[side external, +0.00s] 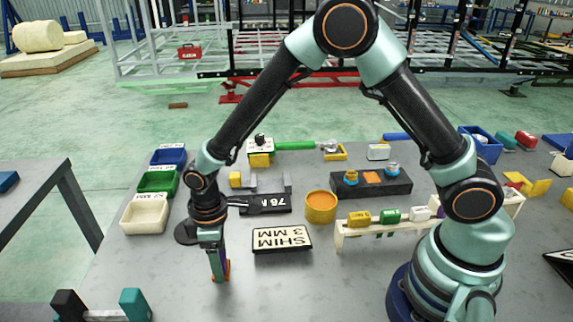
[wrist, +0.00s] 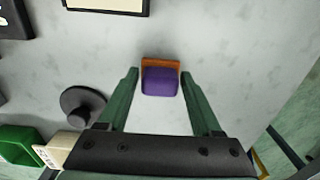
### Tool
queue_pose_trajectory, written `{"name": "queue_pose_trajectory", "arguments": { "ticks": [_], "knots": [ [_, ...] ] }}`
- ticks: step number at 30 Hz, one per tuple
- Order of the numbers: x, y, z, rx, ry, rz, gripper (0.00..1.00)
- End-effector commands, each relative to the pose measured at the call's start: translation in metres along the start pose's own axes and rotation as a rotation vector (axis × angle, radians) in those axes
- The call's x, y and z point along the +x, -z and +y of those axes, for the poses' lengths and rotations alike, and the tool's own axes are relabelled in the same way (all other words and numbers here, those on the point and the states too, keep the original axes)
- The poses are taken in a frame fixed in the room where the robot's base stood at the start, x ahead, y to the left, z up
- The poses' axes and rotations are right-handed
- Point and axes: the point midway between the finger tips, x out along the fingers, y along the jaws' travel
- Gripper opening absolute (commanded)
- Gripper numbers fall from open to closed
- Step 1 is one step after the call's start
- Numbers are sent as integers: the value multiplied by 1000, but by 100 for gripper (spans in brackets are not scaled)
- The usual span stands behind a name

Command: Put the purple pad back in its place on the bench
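The purple pad (wrist: 160,81) lies between my gripper's two green fingers in the wrist view, with clear gaps on both sides. An orange piece (wrist: 160,64) sits against its far side; I cannot tell whether the two are joined. My gripper (wrist: 159,72) is open around the pad and not touching it there. In the side external view my gripper (side external: 219,276) points straight down at the bench (side external: 320,285), near its front left. The fingers hide most of the pad there, and orange (side external: 228,270) shows beside the fingertips.
A black disc (side external: 184,233) with a knob stands just left of my gripper. A "SHIM 3 MM" plate (side external: 282,239) lies to the right, with an orange cup (side external: 320,207) beyond. White (side external: 145,215), green (side external: 158,181) and blue (side external: 168,157) bins line the left edge.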

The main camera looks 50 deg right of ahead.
Motion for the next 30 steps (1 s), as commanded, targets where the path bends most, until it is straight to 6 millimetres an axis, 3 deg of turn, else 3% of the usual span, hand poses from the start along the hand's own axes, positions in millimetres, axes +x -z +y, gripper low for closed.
{"name": "queue_pose_trajectory", "arguments": {
  "ticks": [14,30],
  "knots": [
    [-9,0,0,0,0,1,82],
    [-107,1,0,0,-1,3,82]
  ]
}}
